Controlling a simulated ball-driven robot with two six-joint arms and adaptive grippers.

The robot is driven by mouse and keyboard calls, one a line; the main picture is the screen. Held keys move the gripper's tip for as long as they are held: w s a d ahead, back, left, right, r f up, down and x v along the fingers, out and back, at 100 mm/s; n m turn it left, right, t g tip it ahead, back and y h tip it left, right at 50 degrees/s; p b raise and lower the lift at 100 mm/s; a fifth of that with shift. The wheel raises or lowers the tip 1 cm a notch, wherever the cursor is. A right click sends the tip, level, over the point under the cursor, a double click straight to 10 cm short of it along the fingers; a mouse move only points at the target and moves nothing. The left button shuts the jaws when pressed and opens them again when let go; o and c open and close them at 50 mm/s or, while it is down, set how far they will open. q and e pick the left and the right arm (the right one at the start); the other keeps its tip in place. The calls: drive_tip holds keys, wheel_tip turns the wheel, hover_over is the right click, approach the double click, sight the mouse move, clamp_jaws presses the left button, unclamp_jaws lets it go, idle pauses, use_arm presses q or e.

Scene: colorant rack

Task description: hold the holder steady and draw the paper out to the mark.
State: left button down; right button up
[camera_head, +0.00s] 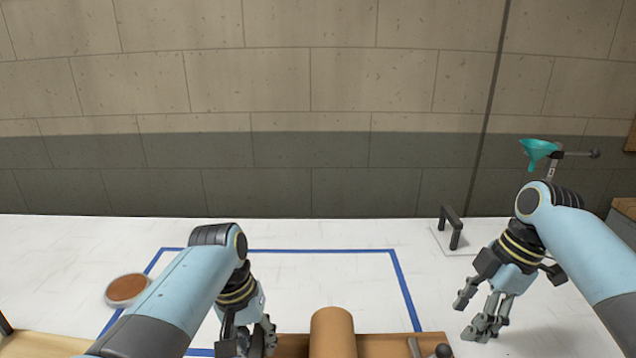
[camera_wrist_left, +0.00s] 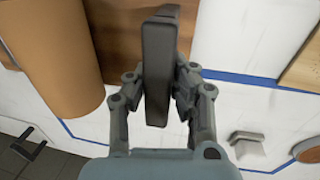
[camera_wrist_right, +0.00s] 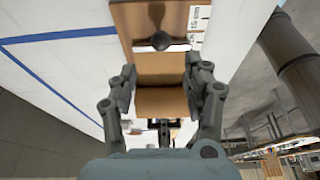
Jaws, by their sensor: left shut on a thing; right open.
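The holder is a wooden board (camera_head: 378,345) at the bottom edge of the head view, carrying a brown paper roll (camera_head: 332,333). My left gripper (camera_wrist_left: 158,95) is shut on a dark grey upright bar (camera_wrist_left: 157,50) beside the roll, which also shows in the left wrist view (camera_wrist_left: 50,55). My right gripper (camera_head: 477,318) is open, right of the board. In the right wrist view the brown paper (camera_wrist_right: 160,102) shows between its spread fingers; I cannot tell whether they touch it. A dark knob (camera_wrist_right: 160,41) and a numbered scale (camera_wrist_right: 197,20) lie beyond. The mark cannot be made out.
Blue tape (camera_head: 300,251) outlines a rectangle on the white table. A round dish with brown contents (camera_head: 127,289) sits at left. A black handle (camera_head: 452,228) stands on a pale plate at the back right, and a teal funnel (camera_head: 537,150) behind. The taped area's middle is clear.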

drive_tip(key=shift+v, duration=0.9)
use_arm(q)
drive_tip(key=c, duration=1.1)
unclamp_jaws()
